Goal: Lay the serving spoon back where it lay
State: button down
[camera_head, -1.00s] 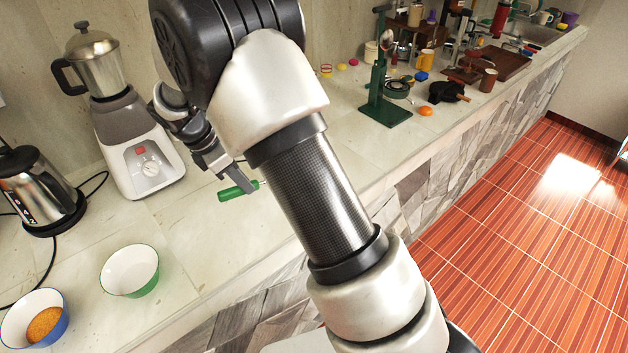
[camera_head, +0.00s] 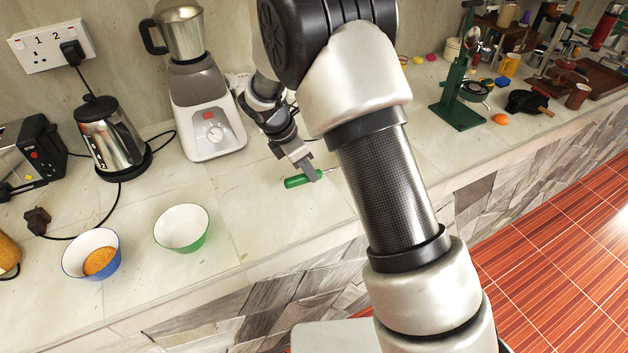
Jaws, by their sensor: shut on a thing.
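The serving spoon shows as a green handle (camera_head: 297,181) with a short light metal part at its right. The rest of it is hidden behind my arm. My gripper (camera_head: 311,174) is shut on the spoon at the handle. It holds the spoon low over or on the stone counter (camera_head: 270,225), right of the blender and above the bowls in the picture. I cannot tell whether the spoon touches the counter.
A blender (camera_head: 206,115) and a kettle (camera_head: 108,140) stand at the back. A green-white bowl (camera_head: 182,228) and a blue-rimmed bowl (camera_head: 76,264) with orange contents stand at front left. A green stand (camera_head: 455,112) is at right. Counter between bowls and gripper is clear.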

aim_at(309, 182)
jog(key=shift+f, duration=2.25)
jog(key=c, duration=1.7)
grip_release()
